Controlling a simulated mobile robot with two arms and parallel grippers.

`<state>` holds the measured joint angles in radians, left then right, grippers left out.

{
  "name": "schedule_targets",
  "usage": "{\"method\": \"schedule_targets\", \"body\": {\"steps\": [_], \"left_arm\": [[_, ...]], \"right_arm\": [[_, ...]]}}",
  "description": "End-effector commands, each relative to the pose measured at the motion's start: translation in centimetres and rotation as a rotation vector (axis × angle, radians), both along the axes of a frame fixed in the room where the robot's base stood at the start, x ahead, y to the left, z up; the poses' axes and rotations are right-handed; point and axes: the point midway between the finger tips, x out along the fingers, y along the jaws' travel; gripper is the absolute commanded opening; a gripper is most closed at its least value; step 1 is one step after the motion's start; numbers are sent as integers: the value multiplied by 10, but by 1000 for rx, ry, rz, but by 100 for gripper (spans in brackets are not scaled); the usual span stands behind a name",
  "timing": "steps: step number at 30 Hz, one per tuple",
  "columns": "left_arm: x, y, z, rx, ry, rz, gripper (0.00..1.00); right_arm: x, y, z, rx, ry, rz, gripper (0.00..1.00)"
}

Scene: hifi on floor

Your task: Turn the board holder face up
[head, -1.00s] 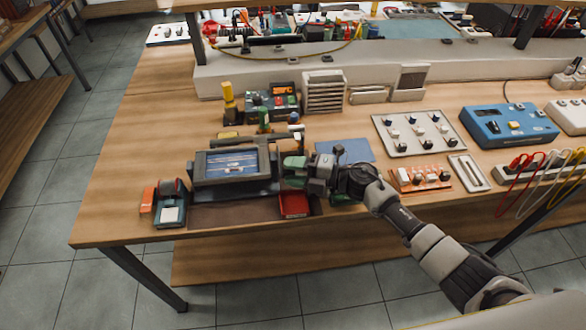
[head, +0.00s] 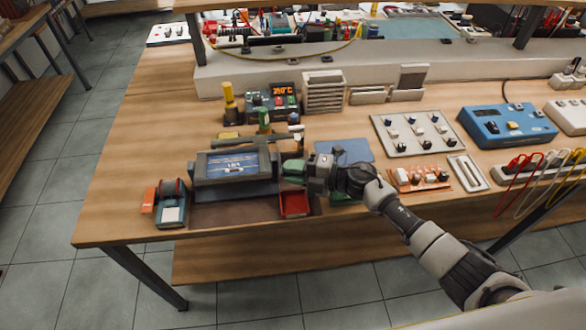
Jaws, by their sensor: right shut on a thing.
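The board holder (head: 236,187) stands near the front left of the workbench. Its framed panel, with a blue, printed-looking face (head: 232,163), tilts up and faces me. A green part (head: 293,168) is at the holder's right end. My right gripper (head: 304,170) reaches in from the right and is shut at that green part, which I take to be the holder's knob; the fingertips are small and partly hidden. My left gripper is not in view.
A small red tray (head: 294,204) lies just below my right gripper. A blue-grey tape or label device (head: 171,208) is left of the holder. A soldering station (head: 272,101) and green and yellow bottles stand behind. A blue mat (head: 350,150) lies to the right.

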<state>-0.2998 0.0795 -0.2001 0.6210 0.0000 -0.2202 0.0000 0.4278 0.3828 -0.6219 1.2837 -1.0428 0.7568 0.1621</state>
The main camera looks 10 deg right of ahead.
Motion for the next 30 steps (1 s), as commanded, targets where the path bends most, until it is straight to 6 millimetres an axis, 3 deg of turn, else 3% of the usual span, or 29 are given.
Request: {"method": "schedule_targets", "body": {"steps": [15,30], "left_arm": [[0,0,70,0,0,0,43],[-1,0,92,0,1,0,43]], "right_arm": [[4,-1,23,-2,351,-1,0],[8,0,25,0,566,1,0]]}}
